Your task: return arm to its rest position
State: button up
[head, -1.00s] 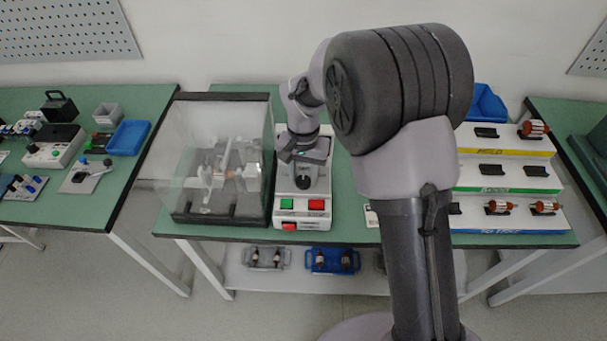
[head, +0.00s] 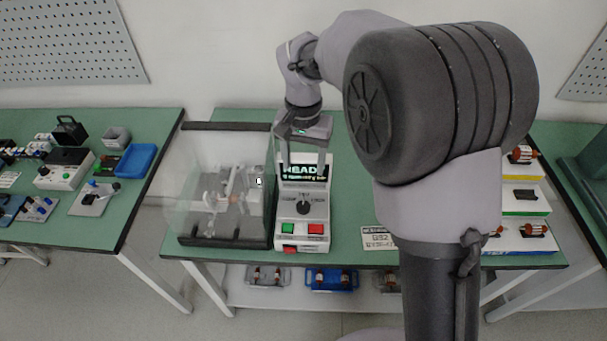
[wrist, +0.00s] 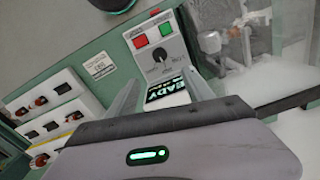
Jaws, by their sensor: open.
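My gripper (head: 304,163) hangs over the control panel (head: 303,212) of the test machine, with its two fingers apart and nothing between them. In the wrist view the gripper (wrist: 160,88) also shows open and empty, with the panel's green and red buttons, a black knob and a lit screen beyond it. The fingers appear above the panel's screen (head: 304,172) in the head view; I cannot tell the exact gap. My arm is raised, and its large dark elbow fills the right middle of the head view.
A clear-walled enclosure (head: 222,190) stands left of the panel. Racks with red-brown rotors (head: 533,229) stand at the right, partly hidden by my arm. A side table with a blue tray (head: 137,160) is at the left. Bins (head: 332,279) sit on the lower shelf.

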jog(key=shift+r, duration=0.85)
jog(key=s+d+r+m+t+y+b, duration=0.1)
jog(key=s+d+r+t+b, duration=0.1)
jog(key=s+d+r, duration=0.35)
jog(key=s+d+r+t+y+b, duration=0.1)
jog(key=s+d+r+b, duration=0.15)
jog(key=s, duration=0.55)
jog(key=s+d+f+t, duration=0.1)
jog(key=s+f, duration=0.1)
jog(key=s, duration=0.3)
jog(key=s+d+f+t+b, duration=0.1)
jog(key=s+f, duration=0.1)
jog(key=s, duration=0.3)
jog(key=shift+s+d+m+t, duration=0.25)
jog(key=shift+s+m+t, duration=0.05)
jog(key=shift+m+t, duration=0.1)
